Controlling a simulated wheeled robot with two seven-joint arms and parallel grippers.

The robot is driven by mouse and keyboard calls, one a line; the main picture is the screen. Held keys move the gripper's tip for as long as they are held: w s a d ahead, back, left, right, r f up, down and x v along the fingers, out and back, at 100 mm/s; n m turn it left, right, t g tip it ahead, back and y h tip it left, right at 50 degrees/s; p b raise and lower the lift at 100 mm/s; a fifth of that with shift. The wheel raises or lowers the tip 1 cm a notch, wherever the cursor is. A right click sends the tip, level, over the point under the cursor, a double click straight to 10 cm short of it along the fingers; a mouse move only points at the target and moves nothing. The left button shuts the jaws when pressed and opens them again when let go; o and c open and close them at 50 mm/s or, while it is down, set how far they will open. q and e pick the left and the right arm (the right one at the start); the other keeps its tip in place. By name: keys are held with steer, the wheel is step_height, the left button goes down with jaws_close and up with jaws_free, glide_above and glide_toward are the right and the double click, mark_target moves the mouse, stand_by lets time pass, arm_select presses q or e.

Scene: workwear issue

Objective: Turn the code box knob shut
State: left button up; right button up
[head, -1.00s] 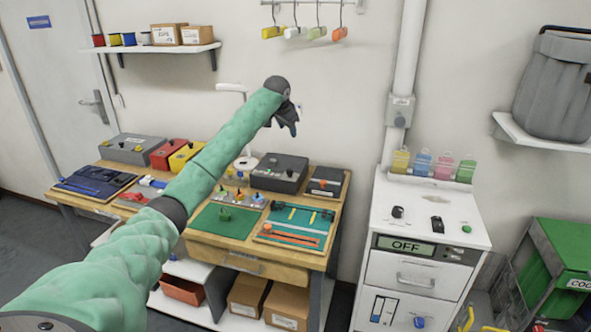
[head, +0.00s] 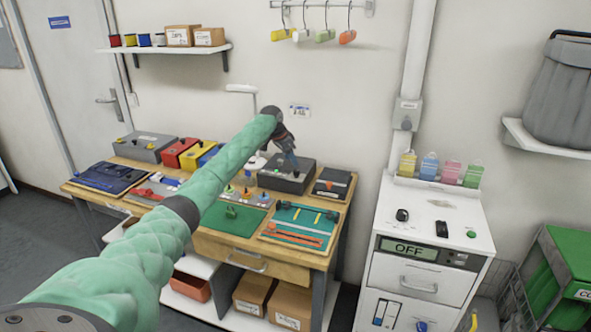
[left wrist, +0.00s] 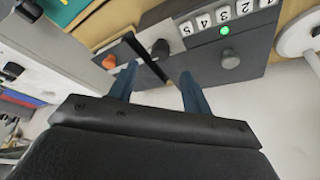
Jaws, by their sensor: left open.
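The code box (head: 276,182) is a dark grey box at the back of the bench. In the left wrist view it (left wrist: 257,50) shows number tiles, a lit green light (left wrist: 224,30), a dark knob (left wrist: 160,47) beside the tiles and a round grey knob (left wrist: 229,60). I cannot tell which is the knob meant, nor how it is turned. My left gripper (head: 291,163) is open and points down over the box. In the left wrist view the dark knob appears between and just beyond its fingertips (left wrist: 159,68), apparently apart from them. My right gripper is out of view.
A smaller dark box (head: 333,183) with an orange knob (left wrist: 109,62) stands right beside the code box. A green mat (head: 232,220) and a teal tool board (head: 298,228) lie in front. A white cabinet (head: 430,280) stands to the right.

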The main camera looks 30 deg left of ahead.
mark_target(296, 170)
arm_select(q)
steer(key=shift+p+x, duration=1.05)
steer(key=shift+x, duration=2.35)
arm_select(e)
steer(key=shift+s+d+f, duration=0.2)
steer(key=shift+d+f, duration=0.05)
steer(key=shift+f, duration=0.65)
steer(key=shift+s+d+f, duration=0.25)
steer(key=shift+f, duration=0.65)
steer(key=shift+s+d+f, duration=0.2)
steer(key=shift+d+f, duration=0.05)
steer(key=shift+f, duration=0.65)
arm_select(q)
steer(key=shift+a, duration=0.1)
steer(key=c, duration=1)
steer(key=shift+o, duration=0.2)
